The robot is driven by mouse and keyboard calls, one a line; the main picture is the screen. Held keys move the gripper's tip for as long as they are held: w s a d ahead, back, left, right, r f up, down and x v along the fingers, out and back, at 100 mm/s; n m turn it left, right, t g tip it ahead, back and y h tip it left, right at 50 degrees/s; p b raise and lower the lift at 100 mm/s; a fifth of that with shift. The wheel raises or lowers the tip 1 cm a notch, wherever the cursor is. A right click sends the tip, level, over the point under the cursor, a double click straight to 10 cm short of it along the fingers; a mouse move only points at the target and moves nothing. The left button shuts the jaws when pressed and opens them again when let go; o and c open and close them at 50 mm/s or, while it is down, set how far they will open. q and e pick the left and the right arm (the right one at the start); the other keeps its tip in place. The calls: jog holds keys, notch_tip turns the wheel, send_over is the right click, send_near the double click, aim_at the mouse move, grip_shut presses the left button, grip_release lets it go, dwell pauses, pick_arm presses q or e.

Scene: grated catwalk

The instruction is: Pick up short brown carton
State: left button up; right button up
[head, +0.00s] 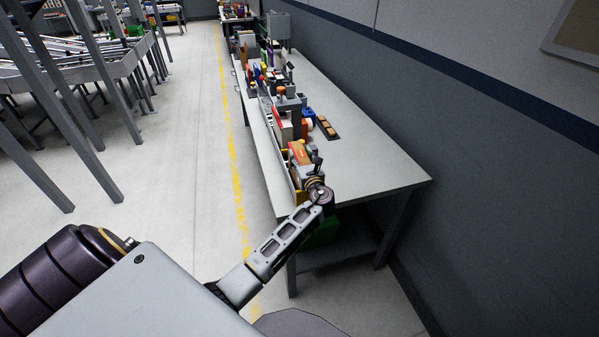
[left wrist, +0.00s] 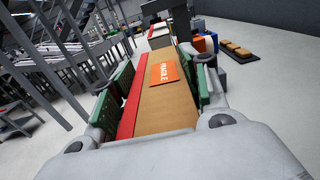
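The brown carton (left wrist: 165,105) has an orange FRAGILE label and fills the middle of the left wrist view. In the head view the carton (head: 301,154) stands at the near end of the row on the bench. My left gripper (left wrist: 155,95) has its green-padded fingers wide apart, one on each side of the carton. A red strip shows between the left finger and the brown face. I cannot tell whether both pads press on the carton. In the head view my left gripper (head: 315,170) partly hides the carton's near end. My right gripper is not in view.
The grey bench (head: 372,168) runs along the wall and is bare on its right side. Boxes, bottles and other goods line its left edge beyond the carton. A dark tray with brown blocks (head: 327,127) lies nearby. Metal racks (head: 75,80) stand across the aisle.

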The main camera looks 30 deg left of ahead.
pick_arm(q)
jog(key=shift+c, duration=1.3)
jog(key=shift+r, duration=0.1)
jog(key=shift+r, duration=4.95)
